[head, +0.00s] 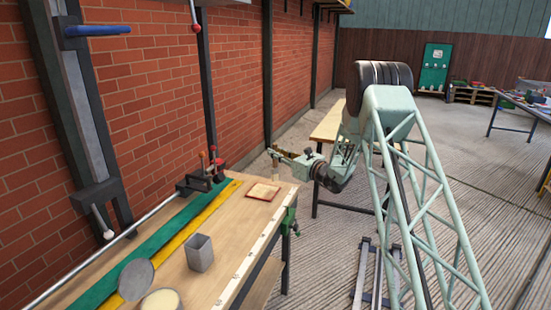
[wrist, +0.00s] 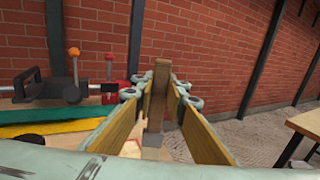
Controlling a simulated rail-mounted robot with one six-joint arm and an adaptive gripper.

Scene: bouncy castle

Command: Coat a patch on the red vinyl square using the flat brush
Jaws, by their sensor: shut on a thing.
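The red vinyl square (head: 263,191) lies flat on the wooden bench. Its red edge shows around a large pale cream area; I cannot tell whether this is a patch or a coating. It shows partly in the wrist view (wrist: 131,148), low between the fingers. My gripper (head: 276,154) is above the bench's far right end, just beyond the square. In the wrist view its wood-faced fingers (wrist: 158,115) are shut on the flat brush (wrist: 159,85), whose handle stands up between them. The brush's lower part is small in the head view (head: 275,172); bristle contact is unclear.
An open can of cream stuff (head: 161,301), a round grey lid (head: 136,279) and a square grey tin (head: 200,253) stand on the near bench. Green (head: 150,250) and yellow (head: 185,229) strips run along it. Clamps (head: 205,177) stand by the brick wall.

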